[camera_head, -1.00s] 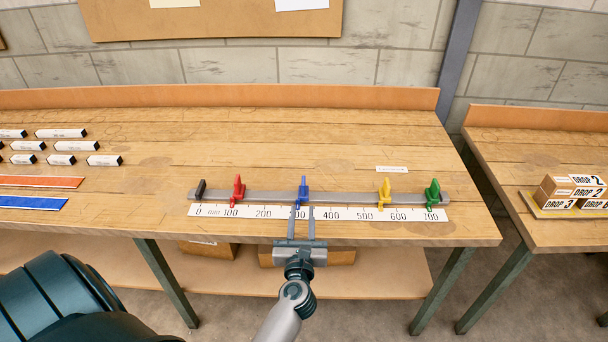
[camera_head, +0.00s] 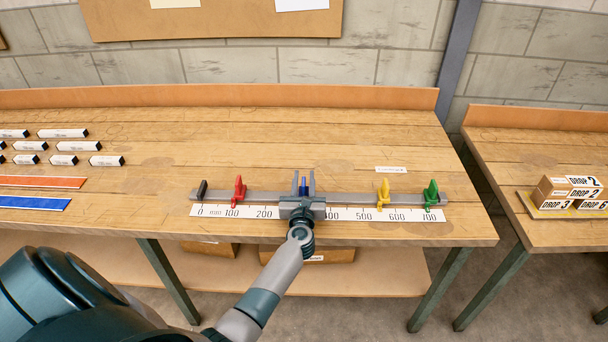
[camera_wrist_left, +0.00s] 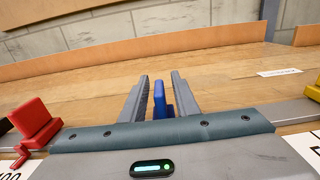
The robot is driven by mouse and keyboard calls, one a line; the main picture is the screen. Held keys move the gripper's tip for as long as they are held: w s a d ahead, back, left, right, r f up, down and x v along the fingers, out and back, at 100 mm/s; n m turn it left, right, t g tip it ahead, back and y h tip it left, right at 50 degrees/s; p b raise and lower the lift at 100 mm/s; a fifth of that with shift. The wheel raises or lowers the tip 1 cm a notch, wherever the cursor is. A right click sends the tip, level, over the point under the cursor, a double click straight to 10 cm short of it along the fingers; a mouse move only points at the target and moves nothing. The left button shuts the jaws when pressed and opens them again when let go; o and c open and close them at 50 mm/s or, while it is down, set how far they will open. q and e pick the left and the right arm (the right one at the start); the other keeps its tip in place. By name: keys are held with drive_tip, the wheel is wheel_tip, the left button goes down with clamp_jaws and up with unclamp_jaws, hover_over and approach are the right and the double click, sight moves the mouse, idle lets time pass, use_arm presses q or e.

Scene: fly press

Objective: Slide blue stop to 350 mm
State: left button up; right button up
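The blue stop (camera_head: 303,186) stands on the grey rail (camera_head: 340,197), near the 300 area of the printed scale (camera_head: 258,212). My left gripper (camera_head: 304,180) reaches over the rail with one finger on each side of the blue stop. The gripper is open. Its body hides the scale marks right below the blue stop. My right gripper is not in view.
A red stop (camera_head: 239,190) is left on the rail, beside a black end piece (camera_head: 201,189). Yellow (camera_head: 383,194) and green (camera_head: 431,193) stops are right. A small white label (camera_head: 391,169) lies behind the rail. Labelled boxes (camera_head: 570,191) stand on the right table.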

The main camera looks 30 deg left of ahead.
use_arm(q)
drive_tip(key=shift+x, duration=0.85)
clamp_jaws()
drive_tip(key=w+d, duration=0.1)
drive_tip(key=d+b, duration=0.1)
drive_tip(key=d, duration=0.1)
drive_tip(key=w+d, duration=0.1)
drive_tip(key=shift+w+d, duration=0.25)
drive_tip(key=shift+w, duration=0.05)
drive_tip(key=shift+a, duration=0.1)
unclamp_jaws()
